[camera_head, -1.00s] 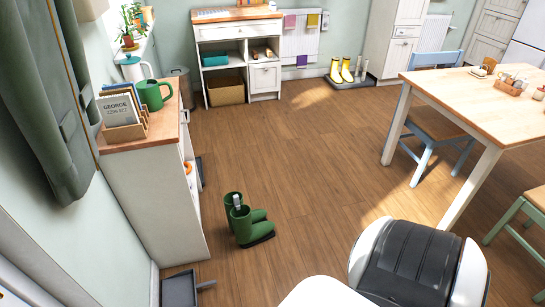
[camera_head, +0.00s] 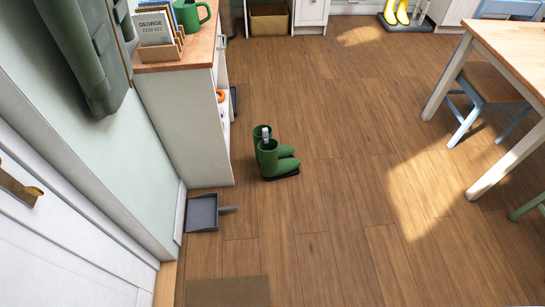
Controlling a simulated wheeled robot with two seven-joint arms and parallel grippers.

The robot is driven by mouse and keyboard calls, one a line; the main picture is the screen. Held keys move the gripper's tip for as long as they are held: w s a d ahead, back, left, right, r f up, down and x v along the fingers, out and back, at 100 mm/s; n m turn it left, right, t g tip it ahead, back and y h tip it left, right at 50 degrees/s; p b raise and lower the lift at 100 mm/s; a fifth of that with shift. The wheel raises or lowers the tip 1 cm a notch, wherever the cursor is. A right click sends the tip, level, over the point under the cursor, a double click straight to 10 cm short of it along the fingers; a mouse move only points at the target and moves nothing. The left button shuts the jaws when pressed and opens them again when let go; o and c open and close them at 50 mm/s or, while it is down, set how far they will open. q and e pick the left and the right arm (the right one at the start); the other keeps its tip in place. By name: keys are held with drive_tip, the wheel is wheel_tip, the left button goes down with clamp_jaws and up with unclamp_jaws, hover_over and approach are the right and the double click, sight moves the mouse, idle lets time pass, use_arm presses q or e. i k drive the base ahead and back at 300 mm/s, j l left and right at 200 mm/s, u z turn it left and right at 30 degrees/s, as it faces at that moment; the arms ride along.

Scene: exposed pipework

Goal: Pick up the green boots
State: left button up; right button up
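A pair of green boots (camera_head: 276,162) stands upright on the wooden floor, left of the picture's middle, close to the white cabinet. The two boots stand side by side with dark soles. A small pale tag or strap shows at the top between them. Neither of my grippers is in the head view, so I cannot see their state or where they are relative to the boots.
The white cabinet (camera_head: 205,130) with a wooden top stands left of the boots. A grey dustpan (camera_head: 203,213) and a brown mat (camera_head: 228,292) lie nearer. A wooden table (camera_head: 512,45) and chair (camera_head: 488,88) are at the right. Floor right of the boots is clear.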

sight(275, 161)
drive_tip(key=i+j+u, duration=0.1)
drive_tip(key=i, duration=0.65)
drive_tip(key=i+j+u, duration=0.1)
drive_tip(key=i+j, duration=0.15)
drive_tip(key=i, duration=0.55)
